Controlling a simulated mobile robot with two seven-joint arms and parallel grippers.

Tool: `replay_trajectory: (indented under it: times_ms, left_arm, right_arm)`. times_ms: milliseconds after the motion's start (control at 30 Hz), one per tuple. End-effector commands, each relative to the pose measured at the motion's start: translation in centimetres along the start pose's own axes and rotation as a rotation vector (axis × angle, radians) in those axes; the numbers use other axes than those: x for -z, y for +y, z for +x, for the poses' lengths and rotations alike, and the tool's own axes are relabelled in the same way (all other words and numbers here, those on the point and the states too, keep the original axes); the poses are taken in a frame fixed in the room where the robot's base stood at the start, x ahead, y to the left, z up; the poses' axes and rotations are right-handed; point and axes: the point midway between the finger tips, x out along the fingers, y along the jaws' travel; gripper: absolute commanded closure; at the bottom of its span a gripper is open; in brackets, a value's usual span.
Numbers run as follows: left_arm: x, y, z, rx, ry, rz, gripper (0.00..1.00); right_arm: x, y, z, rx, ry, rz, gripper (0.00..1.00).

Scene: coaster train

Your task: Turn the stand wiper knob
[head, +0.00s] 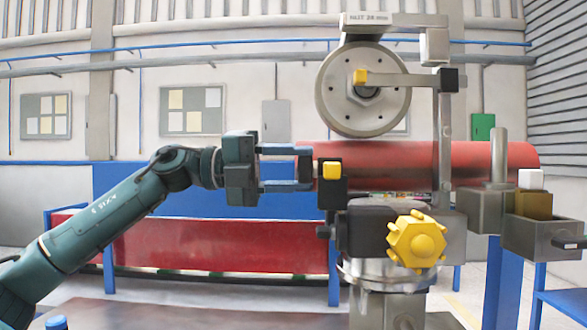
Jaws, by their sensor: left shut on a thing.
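A small yellow-capped knob (331,170) on a black block sits at the left side of the machine stand (449,170), in front of the red roll; I take it as the stand wiper knob. My left gripper (305,167) reaches in from the left, its two fingers level, one above the other. Their tips meet the knob's left side and are shut on it, though the exact contact is hard to see. A larger lobed yellow knob (415,241) is lower on the stand, apart from my gripper. My right gripper is not in view.
A grey wheel (363,88) with a yellow-capped arm is above the knob. The long red roll (390,163) lies behind it. A metal box (543,237) juts out at the right. A red panel (220,245) on a blue frame stands behind my left arm.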

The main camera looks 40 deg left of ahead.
Motion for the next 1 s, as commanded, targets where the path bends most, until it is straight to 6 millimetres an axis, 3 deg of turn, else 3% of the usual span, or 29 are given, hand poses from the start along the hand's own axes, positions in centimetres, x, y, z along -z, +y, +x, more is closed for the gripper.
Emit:
replay_trajectory:
  times_ms: [433, 1000]
  left_arm:
    - [-0.04, 0.05, -0.02, 0.0, -0.002, -0.253, 0.83]
    - [-0.03, 0.06, -0.01, 0.001, -0.002, -0.3, 0.83]
  right_arm:
    - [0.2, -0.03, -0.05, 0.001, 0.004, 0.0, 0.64]
    - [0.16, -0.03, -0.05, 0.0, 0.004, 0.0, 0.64]
